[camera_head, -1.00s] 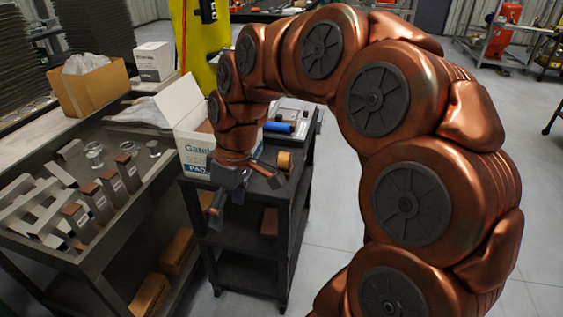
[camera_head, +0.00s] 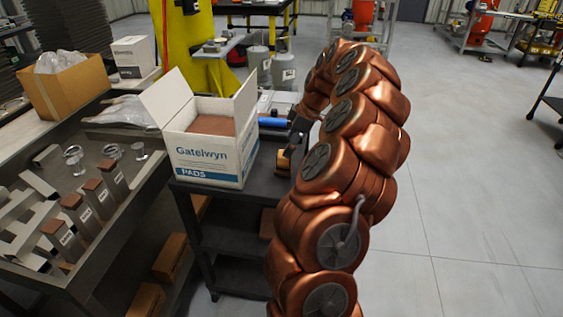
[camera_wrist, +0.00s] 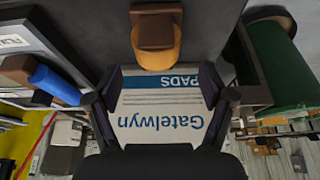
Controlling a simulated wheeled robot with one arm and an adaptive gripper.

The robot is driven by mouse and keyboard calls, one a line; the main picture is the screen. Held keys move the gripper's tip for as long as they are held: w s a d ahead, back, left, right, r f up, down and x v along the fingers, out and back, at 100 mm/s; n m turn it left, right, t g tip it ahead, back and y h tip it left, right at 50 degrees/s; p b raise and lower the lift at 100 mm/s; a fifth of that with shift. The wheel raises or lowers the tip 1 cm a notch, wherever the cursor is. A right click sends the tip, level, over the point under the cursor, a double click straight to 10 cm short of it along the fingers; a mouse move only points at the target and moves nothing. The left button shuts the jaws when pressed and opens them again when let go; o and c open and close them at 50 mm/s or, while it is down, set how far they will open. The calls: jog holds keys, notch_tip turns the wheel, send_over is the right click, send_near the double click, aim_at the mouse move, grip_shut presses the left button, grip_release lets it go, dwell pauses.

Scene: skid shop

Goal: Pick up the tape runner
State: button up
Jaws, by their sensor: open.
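An orange roll with a brown block on it, probably the tape runner, shows at the top middle of the wrist view (camera_wrist: 156,45). In the head view it shows partly (camera_head: 283,162), on the dark cart top right of the white box, with my arm close by. My gripper (camera_wrist: 161,97) is open and empty, its two dark fingers spread in front of the printed face of the box. The roll lies beyond the fingertips, apart from them. In the head view my gripper (camera_head: 299,134) is small and partly hidden by my arm.
The open white Gatelwyn pads box (camera_head: 208,160) stands on the dark cart (camera_head: 234,195), left of the roll. A blue cylinder (camera_head: 273,122) lies behind the roll. A tray table (camera_head: 140,205) with metal parts stands at left.

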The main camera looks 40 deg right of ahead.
aim_at(281, 151)
jog(key=shift+x, duration=0.8)
jog(key=shift+w+p+x, duration=0.2)
jog(key=shift+p+x, duration=1.05)
jog(key=shift+x, duration=1.5)
jog(key=shift+d, duration=0.1)
jog(key=c, duration=1.4)
jog(key=shift+r, duration=0.1)
jog(key=shift+r+b, duration=0.6)
jog(key=shift+r, duration=1.15)
jog(key=s+a+r+b, duration=0.1)
jog(key=s+a+b, duration=0.3)
jog(key=a, duration=1)
jog(key=shift+s+a+r, duration=0.25)
jog(key=shift+s+a, duration=0.15)
jog(key=shift+s, duration=0.65)
